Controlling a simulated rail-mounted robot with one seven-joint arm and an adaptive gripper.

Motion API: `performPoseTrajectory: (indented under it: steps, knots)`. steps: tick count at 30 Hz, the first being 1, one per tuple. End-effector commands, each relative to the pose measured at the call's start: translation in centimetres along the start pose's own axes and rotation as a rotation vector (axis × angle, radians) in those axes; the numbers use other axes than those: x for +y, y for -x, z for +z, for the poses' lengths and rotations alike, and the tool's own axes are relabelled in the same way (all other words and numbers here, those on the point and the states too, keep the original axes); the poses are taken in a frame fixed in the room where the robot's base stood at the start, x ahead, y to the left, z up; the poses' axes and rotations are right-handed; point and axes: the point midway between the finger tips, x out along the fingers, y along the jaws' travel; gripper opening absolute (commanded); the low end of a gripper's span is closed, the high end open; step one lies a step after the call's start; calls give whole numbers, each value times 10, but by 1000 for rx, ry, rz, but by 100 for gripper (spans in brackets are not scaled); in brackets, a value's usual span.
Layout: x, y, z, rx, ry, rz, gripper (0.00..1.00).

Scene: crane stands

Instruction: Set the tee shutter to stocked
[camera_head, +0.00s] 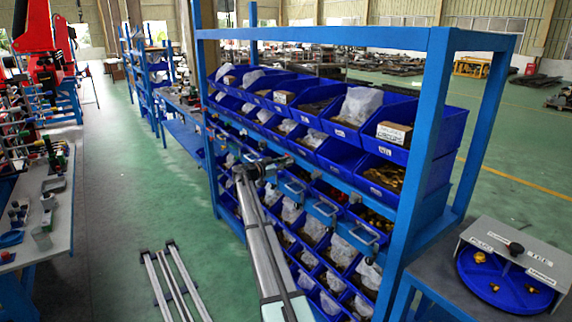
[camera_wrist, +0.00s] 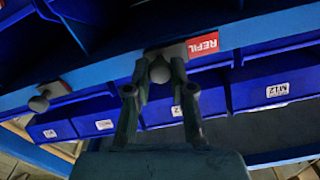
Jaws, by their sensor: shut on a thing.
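My gripper (camera_wrist: 158,78) is shut on a round grey knob (camera_wrist: 160,70) on the blue rack rail in the wrist view. The knob sits on a small slider plate (camera_wrist: 172,52), with a red label reading "REFIL" (camera_wrist: 203,44) showing just right of it. In the head view my gripper (camera_head: 272,164) is at the rack's front rail, and the held knob is too small to make out. No "tee" marking is legible, so I cannot tell from lettering which shutter this is.
A second knob (camera_wrist: 39,103) stands on the rail to the left in the wrist view. The blue rack (camera_head: 432,120) holds rows of blue bins (camera_head: 345,158) with bags and parts. A grey bench with a blue disc (camera_head: 505,280) stands right. The green floor aisle (camera_head: 120,180) is mostly clear.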

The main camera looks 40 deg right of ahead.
Motion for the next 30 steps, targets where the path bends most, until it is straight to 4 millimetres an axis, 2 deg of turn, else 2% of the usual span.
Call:
performPoseTrajectory:
  steps: [6,10,20,21,23,30]
  knots:
    - [-23,-1,12,0,-1,-1,0]
    - [-35,-1,14,0,-2,0,0]
    - [-40,0,10,-1,0,-3,0]
    - [-40,0,10,-1,0,-4,26]
    - [-40,0,10,-1,0,-5,47]
    - [-39,0,10,0,0,-2,49]
